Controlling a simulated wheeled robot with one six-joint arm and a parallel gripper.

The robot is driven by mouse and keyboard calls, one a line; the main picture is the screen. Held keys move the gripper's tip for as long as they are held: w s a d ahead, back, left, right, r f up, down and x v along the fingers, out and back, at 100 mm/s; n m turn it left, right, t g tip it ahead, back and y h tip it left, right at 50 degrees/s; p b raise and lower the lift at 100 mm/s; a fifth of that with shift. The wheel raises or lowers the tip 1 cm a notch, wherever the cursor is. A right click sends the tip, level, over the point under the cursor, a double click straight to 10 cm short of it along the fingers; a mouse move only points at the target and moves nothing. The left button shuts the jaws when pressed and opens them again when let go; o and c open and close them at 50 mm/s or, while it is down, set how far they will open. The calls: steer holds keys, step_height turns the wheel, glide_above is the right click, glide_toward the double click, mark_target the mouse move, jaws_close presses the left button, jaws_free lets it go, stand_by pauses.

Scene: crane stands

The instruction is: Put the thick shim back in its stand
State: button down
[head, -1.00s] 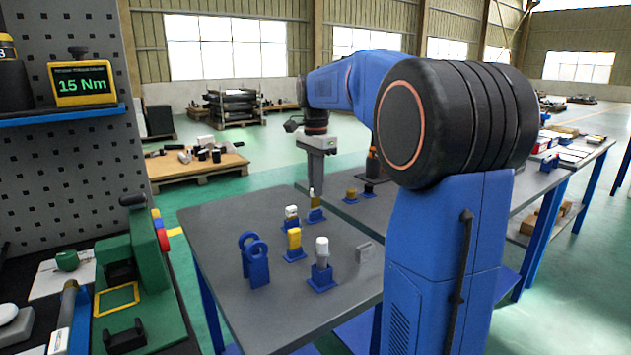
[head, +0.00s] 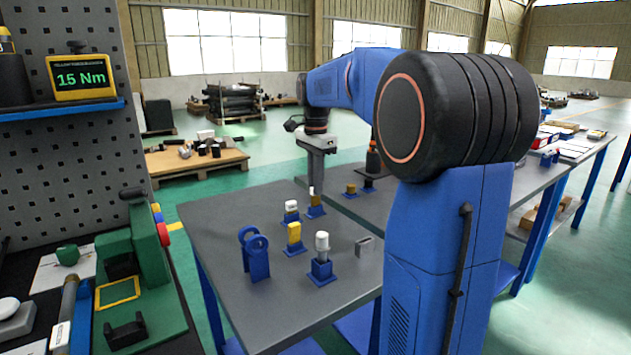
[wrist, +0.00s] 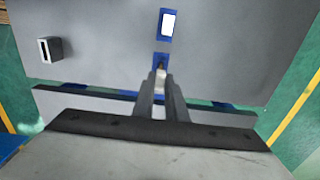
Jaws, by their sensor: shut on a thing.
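My gripper (head: 313,184) points down over a blue stand (head: 316,212) at the far part of the grey table. It is shut on a small pale and brownish piece (head: 311,191), taken to be the thick shim. The piece is at the stand; whether it is seated in it I cannot tell. In the wrist view my gripper's fingers (wrist: 161,84) are close together, with a small brownish tip between them. A blue stand edge (wrist: 161,59) lies just beyond, and the fingers hide most of the piece.
Nearby blue stands hold a white-topped piece (head: 291,206), a yellow piece (head: 294,233) and a white cylinder (head: 322,241). A blue ring-shaped holder (head: 255,255) stands at the left. A grey block (head: 365,246) lies at the right. The table's front left is clear.

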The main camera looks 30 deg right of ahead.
steer(key=shift+f, duration=1.1)
steer(key=c, duration=1.7)
jaws_free()
steer(key=shift+r, duration=2.5)
steer(key=shift+r, duration=0.15)
step_height(320, 180, up, 17)
steer(key=shift+r, duration=0.1)
steer(key=shift+s, duration=0.1)
